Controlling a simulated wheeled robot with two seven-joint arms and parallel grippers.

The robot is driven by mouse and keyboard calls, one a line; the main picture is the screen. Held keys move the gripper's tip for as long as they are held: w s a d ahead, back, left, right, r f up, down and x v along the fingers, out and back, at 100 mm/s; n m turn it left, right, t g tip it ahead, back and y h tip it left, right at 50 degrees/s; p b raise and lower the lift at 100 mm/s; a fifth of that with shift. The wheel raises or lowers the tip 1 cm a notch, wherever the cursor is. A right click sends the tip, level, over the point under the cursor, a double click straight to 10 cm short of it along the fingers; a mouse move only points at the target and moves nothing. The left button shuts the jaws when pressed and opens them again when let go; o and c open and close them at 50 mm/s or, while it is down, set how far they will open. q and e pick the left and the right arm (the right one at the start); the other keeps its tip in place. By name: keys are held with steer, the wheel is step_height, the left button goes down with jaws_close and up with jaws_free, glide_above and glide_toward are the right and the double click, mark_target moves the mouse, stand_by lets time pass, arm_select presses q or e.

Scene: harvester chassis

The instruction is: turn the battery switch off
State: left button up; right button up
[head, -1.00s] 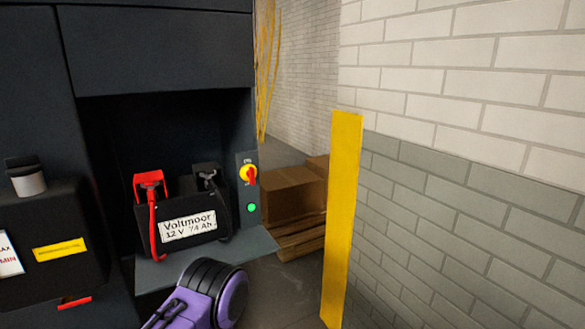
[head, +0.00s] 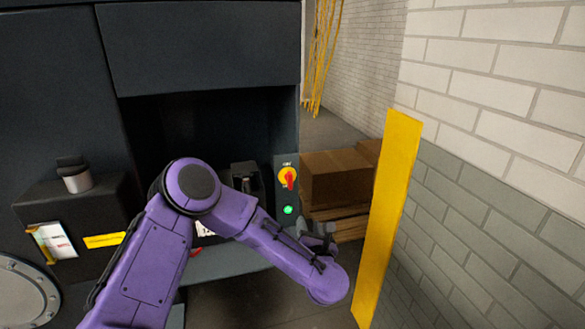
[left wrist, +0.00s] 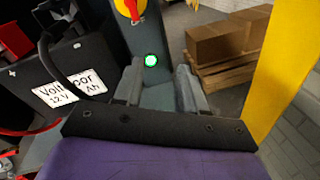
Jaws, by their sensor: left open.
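The battery switch (head: 289,177) is a red handle on a yellow disc, on a narrow grey panel at the right edge of the dark bay. The handle looks about upright, and its lettering is too small to read. A lit green lamp (head: 288,210) sits below it. In the left wrist view the switch (left wrist: 130,8) is cut by the top edge. My left gripper (head: 322,236) is low and to the right of the switch, apart from it. Its two open fingers (left wrist: 160,84) show empty in the wrist view, below the lamp. My right gripper is out of view.
The Voltmoor battery (left wrist: 80,75) stands left of the panel; my left arm hides most of it in the head view. A yellow post (head: 388,215) stands close to the right. Cardboard boxes (head: 338,178) on a pallet are behind.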

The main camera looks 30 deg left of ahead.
mark_target(291, 179)
arm_select(q)
steer(key=w+a+r+n+g+y+p, duration=0.1)
steer(key=w+a+r+n+y, duration=0.2)
steer(key=r+n, duration=0.45)
steer(key=shift+m, duration=0.35)
steer(key=p+x, duration=0.1)
steer(key=x, duration=0.2)
steer(key=p+x, duration=0.1)
steer(key=x, duration=0.2)
steer(key=s+p+x, duration=0.1)
steer(key=x, duration=0.2)
steer(key=shift+w+a+f, duration=0.2)
steer(key=shift+a+f, duration=0.1)
steer(key=shift+a, duration=0.3)
jaws_close()
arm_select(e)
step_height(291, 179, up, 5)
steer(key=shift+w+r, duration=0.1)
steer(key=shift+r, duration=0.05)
